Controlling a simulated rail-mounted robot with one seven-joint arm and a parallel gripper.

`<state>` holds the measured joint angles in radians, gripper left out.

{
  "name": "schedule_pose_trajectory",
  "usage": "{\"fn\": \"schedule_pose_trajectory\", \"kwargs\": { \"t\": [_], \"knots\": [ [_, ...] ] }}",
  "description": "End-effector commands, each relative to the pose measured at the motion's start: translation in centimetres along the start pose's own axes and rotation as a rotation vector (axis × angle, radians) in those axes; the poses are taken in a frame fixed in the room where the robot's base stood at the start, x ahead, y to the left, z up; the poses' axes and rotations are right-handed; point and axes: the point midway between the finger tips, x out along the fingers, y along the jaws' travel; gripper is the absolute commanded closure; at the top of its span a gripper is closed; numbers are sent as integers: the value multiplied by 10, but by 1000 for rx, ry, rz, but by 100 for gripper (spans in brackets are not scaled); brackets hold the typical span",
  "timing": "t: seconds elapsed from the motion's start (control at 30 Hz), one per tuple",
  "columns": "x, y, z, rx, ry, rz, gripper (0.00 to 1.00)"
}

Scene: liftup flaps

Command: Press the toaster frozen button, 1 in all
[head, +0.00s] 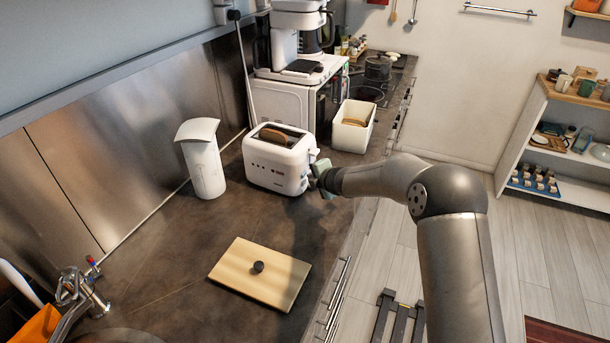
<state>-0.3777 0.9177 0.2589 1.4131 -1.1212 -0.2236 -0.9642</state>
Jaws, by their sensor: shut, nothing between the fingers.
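The white toaster (275,176) stands upright on the dark counter, with browned bread showing in its top slot. Small dark buttons (277,170) sit in a row on its long front side; which one is the frozen button is too small to tell. My gripper (318,174) is at the toaster's right end, shut and empty. It is close to the end face, and I cannot tell whether it touches. My gripper hides part of that end.
A white paper-towel-like cylinder (204,165) stands left of the toaster. A wooden board (245,278) with a dark knob lies in front. A white bin (352,130) and a coffee machine (298,45) are behind. The counter between board and toaster is clear.

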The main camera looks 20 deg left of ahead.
Motion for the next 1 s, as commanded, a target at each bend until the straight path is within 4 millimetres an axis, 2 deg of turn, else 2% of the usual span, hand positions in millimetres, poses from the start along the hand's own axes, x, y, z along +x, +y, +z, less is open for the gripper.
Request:
{"fn": "schedule_pose_trajectory", "kwargs": {
  "t": [1.0],
  "knots": [
    [6,4,-5,0,0,0,100]
  ]
}}
